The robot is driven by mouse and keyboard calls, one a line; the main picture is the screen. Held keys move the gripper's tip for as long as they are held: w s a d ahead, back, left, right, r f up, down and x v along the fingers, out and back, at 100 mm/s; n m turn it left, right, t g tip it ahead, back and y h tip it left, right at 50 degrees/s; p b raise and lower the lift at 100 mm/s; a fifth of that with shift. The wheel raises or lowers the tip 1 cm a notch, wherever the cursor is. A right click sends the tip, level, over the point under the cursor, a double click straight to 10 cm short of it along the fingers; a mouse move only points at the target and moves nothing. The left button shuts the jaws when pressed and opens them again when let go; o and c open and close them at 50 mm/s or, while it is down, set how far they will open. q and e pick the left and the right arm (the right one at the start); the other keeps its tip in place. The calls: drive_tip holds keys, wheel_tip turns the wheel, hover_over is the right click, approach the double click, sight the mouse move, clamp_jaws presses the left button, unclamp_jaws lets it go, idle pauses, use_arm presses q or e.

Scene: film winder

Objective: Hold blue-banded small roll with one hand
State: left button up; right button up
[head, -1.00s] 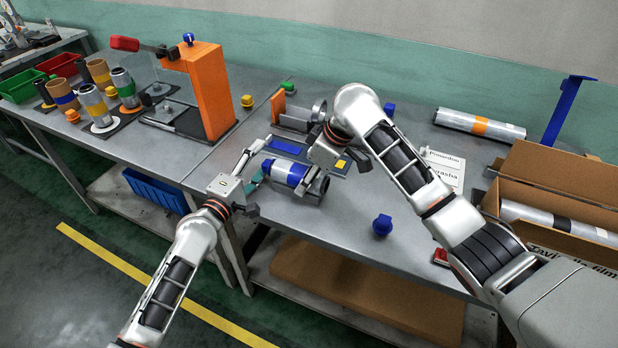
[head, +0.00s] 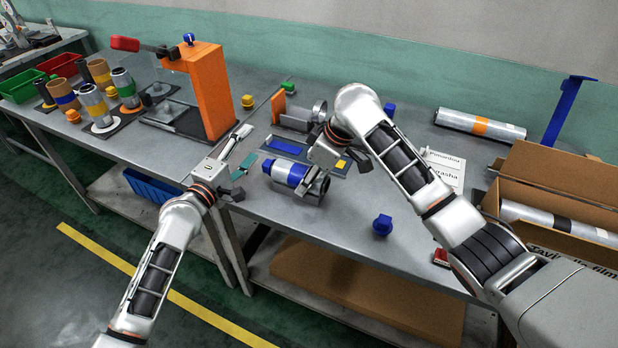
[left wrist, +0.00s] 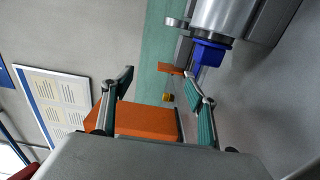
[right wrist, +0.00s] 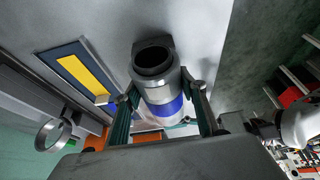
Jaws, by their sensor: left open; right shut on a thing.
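The blue-banded small roll (head: 281,171) is a silver cylinder with a blue band, low over or on the right table in the head view. My right gripper (head: 309,183) is shut on it near its right end, partly hiding it. In the right wrist view the roll (right wrist: 164,92) sits between the two fingers, its dark hollow end showing. My left gripper (head: 241,160) is open and empty, left of the roll and apart from it. The left wrist view shows its fingers (left wrist: 160,105) spread with nothing between them.
The orange winder stand (head: 208,88) rises behind my left gripper. A silver holder (head: 296,115) stands behind the roll. A blue knob (head: 382,225) is at front right, and an open cardboard box (head: 560,180) is at far right. Table front is mostly clear.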

drive_tip(key=o, duration=1.2)
drive_tip(key=shift+c, duration=0.2)
drive_tip(key=v, duration=1)
drive_tip(key=shift+w+d+r, duration=0.1)
drive_tip(key=shift+d+r, duration=0.1)
drive_tip(key=shift+r, duration=0.2)
drive_tip(key=shift+d+r, duration=0.15)
drive_tip(key=shift+r, duration=0.4)
drive_tip(key=shift+s, duration=0.2)
